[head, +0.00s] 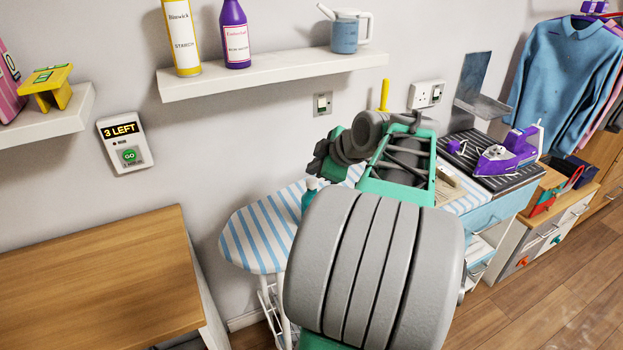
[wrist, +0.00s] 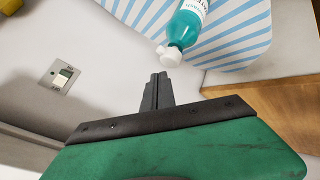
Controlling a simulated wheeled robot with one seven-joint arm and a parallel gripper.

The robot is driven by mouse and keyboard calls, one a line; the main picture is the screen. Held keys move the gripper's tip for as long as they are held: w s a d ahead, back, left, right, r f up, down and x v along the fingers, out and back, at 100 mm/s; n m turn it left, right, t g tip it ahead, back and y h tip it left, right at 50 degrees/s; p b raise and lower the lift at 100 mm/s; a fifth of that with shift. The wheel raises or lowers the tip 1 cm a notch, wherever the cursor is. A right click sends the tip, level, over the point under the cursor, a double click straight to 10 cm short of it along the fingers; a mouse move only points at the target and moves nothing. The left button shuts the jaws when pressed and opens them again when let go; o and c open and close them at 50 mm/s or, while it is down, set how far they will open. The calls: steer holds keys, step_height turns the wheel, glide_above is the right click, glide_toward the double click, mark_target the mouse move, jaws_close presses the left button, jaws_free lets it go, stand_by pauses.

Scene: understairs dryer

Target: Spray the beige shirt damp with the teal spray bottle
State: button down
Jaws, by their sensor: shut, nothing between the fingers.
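The teal spray bottle (wrist: 190,22), with a white spray head and a white label, is at the blue-and-white striped ironing board (wrist: 235,38). In the head view only a sliver of the bottle (head: 308,196) shows beside my arm. My gripper (wrist: 158,76) is shut and empty, its fingertips just short of the bottle's white head, with a small gap in the picture. In the head view my arm hides the fingertips and much of the board. I cannot make out the beige shirt; a small beige patch (head: 449,190) shows on the board right of my arm.
A purple iron (head: 507,152) stands on a dark ribbed rest (head: 470,158) at the board's right end. A wooden-topped cabinet (head: 100,280) is at left. A wall shelf (head: 270,76) holds bottles and a watering can. A blue sweater (head: 565,75) hangs at right.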

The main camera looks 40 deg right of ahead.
mark_target(315, 182)
steer(key=shift+r, duration=0.1)
steer(key=shift+r+p, duration=1.55)
steer(key=shift+r, duration=0.85)
